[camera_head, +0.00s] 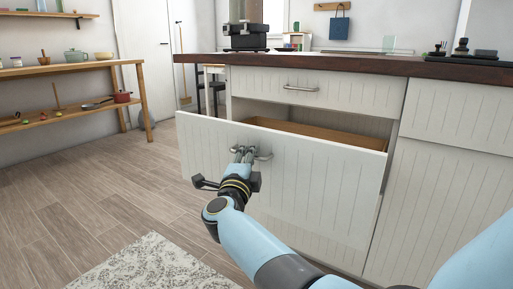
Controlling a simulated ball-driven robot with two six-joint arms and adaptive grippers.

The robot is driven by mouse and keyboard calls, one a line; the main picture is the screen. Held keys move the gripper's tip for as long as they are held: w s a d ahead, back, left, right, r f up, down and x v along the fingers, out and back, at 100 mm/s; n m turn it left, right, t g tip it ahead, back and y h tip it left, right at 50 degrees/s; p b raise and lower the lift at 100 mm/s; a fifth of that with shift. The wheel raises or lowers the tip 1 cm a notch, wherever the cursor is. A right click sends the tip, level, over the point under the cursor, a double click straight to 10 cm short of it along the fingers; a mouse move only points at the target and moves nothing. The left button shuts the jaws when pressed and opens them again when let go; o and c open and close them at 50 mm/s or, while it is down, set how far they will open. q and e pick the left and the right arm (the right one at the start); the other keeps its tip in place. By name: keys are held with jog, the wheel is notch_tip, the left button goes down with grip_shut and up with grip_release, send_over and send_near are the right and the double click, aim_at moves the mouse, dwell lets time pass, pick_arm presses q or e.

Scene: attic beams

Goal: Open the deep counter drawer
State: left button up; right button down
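The deep counter drawer (310,180) has a wide white grooved front and is pulled partly out of the counter. Its brown wooden inside (325,139) shows behind the top edge of the front. The drawer handle (264,155) is a grey metal bar near the top of the front. My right gripper (244,155) is at this handle, its two fingers close together and shut on the bar. The fingers hide part of the handle. My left gripper is not in view.
A shallower drawer (325,92) above is closed under the dark countertop (370,66). White cabinet fronts (440,200) stand to the right. A wooden shelf unit (75,68) stands at the left wall. Wood floor (110,180) is open at left, with a pale rug (150,265) in front.

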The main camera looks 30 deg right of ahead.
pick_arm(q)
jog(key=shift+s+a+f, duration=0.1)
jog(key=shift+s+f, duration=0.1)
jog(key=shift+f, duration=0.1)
pick_arm(e)
jog(key=shift+s+a+f, duration=0.25)
jog(key=shift+s+a, duration=0.05)
jog(key=shift+a, duration=0.2)
jog(key=c, duration=1.7)
grip_release()
jog(key=shift+d, duration=0.1)
jog(key=shift+o, duration=0.2)
jog(key=shift+r, duration=0.1)
